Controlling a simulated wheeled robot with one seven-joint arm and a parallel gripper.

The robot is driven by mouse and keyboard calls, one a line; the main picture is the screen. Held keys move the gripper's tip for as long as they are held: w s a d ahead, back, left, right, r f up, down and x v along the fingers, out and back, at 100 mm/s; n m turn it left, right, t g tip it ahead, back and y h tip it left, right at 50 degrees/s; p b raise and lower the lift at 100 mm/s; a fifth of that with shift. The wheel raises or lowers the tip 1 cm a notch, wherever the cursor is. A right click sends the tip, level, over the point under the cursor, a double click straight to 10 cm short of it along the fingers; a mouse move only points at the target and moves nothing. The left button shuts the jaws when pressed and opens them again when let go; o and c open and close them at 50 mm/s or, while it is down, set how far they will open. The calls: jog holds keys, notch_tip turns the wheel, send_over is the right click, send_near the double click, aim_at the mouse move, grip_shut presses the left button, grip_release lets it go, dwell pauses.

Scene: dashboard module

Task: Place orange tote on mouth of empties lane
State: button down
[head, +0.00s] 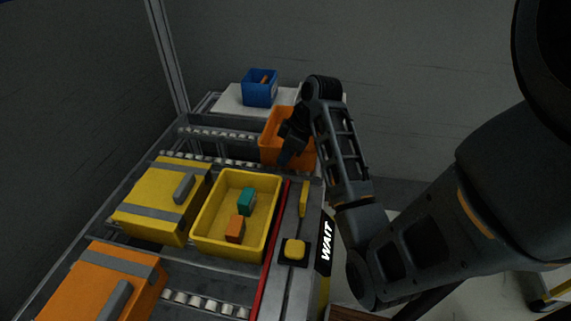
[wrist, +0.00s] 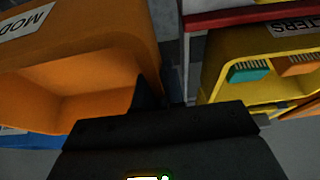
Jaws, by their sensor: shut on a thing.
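The orange tote (head: 271,150) is at the far right of the rack in the head view, open side up. My gripper (head: 287,152) is shut on its wall on the near right side, and my arm hides part of the tote. In the wrist view the tote (wrist: 85,50) fills the left side, its inside empty where visible, with my gripper (wrist: 155,100) at its edge. A roller lane (head: 218,134), bare where visible, runs left from the tote; I cannot tell whether it is the empties lane or whether the tote touches it.
A yellow tote (head: 262,243) holding green and orange blocks stands nearer, beside a strapped yellow box (head: 150,195). A strapped orange box (head: 85,285) is at front left. A blue bin (head: 259,92) stands behind.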

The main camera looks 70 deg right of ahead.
jog(key=shift+f, duration=1.65)
jog(key=shift+f, duration=0.1)
jog(key=c, duration=1.2)
grip_release()
jog(key=shift+c, duration=0.2)
jog(key=p+v, duration=0.2)
jog(key=v, duration=0.8)
jog(key=shift+r, duration=0.3)
jog(key=shift+p+v, duration=0.85)
jog(key=shift+p, duration=0.15)
jog(key=shift+f, duration=0.1)
